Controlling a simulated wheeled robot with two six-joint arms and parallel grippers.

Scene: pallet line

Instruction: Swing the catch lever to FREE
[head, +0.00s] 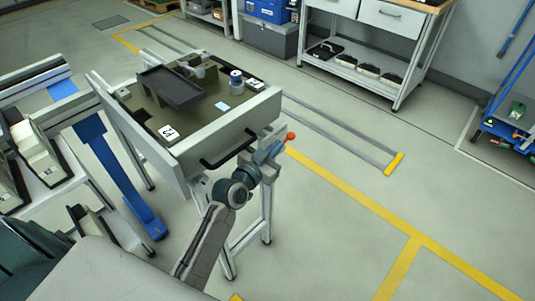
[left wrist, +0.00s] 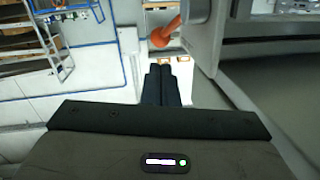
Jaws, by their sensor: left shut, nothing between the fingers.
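The catch lever with its orange knob (head: 290,135) is at the right corner of the pallet's stand in the head view. In the left wrist view the orange knob (left wrist: 163,36) shows just above the fingertips, with its stem running up beside a grey plate. No FREE marking can be read. My left gripper (head: 277,149) is close to the knob. Its two dark fingers (left wrist: 159,68) are together with nothing between them; a small gap to the knob seems to show, but contact is hard to judge. My right gripper is not in view.
The grey-walled pallet (head: 231,131) on the stand has a black handle (head: 228,150) in front. Floor to the right is clear, with a yellow line.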

